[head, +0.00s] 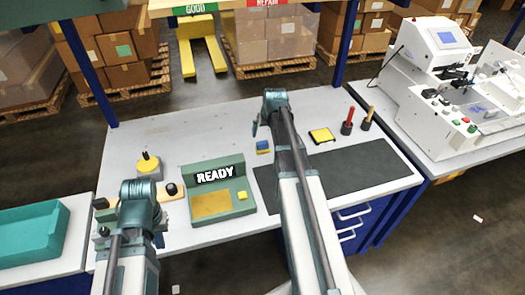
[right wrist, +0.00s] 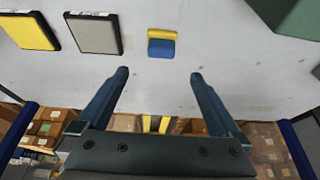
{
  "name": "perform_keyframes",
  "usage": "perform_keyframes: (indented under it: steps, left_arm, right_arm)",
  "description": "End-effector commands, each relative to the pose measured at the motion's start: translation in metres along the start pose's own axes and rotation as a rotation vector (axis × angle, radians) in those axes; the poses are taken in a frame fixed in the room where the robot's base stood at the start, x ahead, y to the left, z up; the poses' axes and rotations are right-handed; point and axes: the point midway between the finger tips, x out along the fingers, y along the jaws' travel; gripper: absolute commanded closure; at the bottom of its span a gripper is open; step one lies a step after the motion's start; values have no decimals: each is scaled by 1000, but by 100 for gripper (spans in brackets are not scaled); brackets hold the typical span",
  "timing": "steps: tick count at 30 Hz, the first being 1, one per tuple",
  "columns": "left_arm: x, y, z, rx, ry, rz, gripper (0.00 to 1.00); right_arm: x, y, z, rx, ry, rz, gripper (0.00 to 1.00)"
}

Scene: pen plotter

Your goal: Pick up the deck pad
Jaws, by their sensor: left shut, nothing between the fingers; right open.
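I cannot tell which item is the deck pad. In the right wrist view a black-edged yellow pad (right wrist: 28,31) and a black-edged grey pad (right wrist: 94,34) lie flat on the table at upper left. The yellow pad also shows in the head view (head: 321,135). A small yellow and blue block (right wrist: 162,44) lies right of them, and also shows in the head view (head: 263,147). My right gripper (right wrist: 160,73) is open and empty. Its fingers point toward the block and do not touch it. My left arm shows at the lower left of the head view; its fingers are hidden.
A green fixture (head: 232,171) marked READY stands centre left. A dark mat (head: 372,170) covers the right part of the table. Red (head: 348,121) and brown-handled (head: 368,119) tools stand in holders behind it.

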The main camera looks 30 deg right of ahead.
Motion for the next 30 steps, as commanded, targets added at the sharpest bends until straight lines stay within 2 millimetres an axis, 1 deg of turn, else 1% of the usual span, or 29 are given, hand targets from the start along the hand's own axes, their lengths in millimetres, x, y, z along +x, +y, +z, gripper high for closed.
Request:
perform_keyframes:
  steps: [1, 9, 13, 20, 23, 30]
  left_arm:
    - [15, 1, -1, 0, 0, 0, 100]
    - [52, 5, -3, 0, 0, 0, 100]
    - [59, 6, -4, 0, 0, 0, 100]
    - [60, 6, -4, 0, 0, 0, 100]
    - [66, 6, -4, 0, 0, 0, 100]
    - [95, 9, -6, 0, 0, 0, 100]
  right_arm:
    - [16, 0, 2, 0, 0, 0, 0]
    - [56, 0, 2, 0, -1, 0, 0]
    - [64, 0, 1, 0, -1, 0, 0]
    - [65, -1, 1, -1, -1, 0, 0]
    - [72, -1, 1, -1, -1, 0, 0]
    - [102, -2, 3, -1, -1, 0, 0]
